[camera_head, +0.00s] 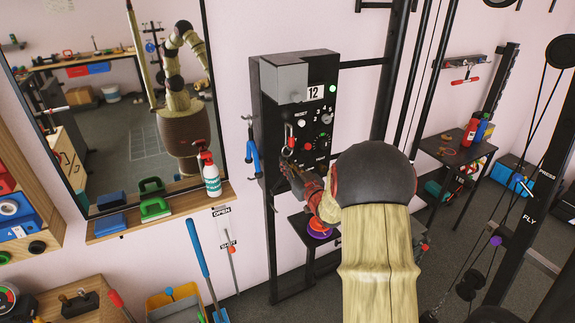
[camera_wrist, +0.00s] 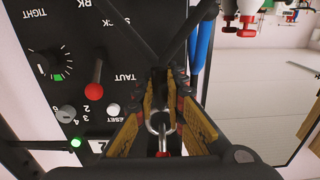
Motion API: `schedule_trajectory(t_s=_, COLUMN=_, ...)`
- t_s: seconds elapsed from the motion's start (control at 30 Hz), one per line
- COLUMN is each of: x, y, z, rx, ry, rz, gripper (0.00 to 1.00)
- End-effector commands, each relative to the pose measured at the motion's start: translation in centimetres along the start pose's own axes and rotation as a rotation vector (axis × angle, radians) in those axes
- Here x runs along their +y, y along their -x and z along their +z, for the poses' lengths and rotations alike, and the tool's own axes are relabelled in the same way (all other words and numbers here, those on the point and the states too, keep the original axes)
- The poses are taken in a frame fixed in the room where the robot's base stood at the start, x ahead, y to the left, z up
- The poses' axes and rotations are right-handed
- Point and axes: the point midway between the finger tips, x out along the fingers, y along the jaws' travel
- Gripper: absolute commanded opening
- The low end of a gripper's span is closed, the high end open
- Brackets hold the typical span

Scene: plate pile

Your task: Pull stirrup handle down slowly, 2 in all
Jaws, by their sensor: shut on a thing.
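My gripper (camera_head: 291,171) is just below this link, in front of the box's lower left. In the wrist view my gripper (camera_wrist: 160,110) has its yellow-padded fingers on either side of the metal loop (camera_wrist: 158,124), with a red piece beyond it. The fingers are closed on what I take to be the stirrup handle, mostly hidden by them.
A blue clamp-like tool (camera_head: 252,150) hangs just left of the box. A spray bottle (camera_head: 210,175) stands on the mirror's ledge (camera_head: 150,226). Black uprights (camera_head: 391,70) and cables stand to the right. A low shelf with a purple disc (camera_head: 320,229) is below the box.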

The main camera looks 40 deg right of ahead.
Motion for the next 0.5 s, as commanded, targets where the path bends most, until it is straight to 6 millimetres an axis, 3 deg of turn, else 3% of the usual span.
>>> schedule_trajectory(t_s=0.03, x=-0.1, y=0.1, z=1.3, rx=-0.011, ry=-0.004, rz=0.0, gripper=0.0)
schedule_trajectory(t_s=0.2, x=-0.1, y=0.2, z=2.8, rx=-0.011, ry=-0.004, rz=0.0, gripper=0.0)
schedule_trajectory(t_s=0.5, x=-0.1, y=0.2, z=2.6, rx=-0.011, ry=-0.004, rz=0.0, gripper=0.0)
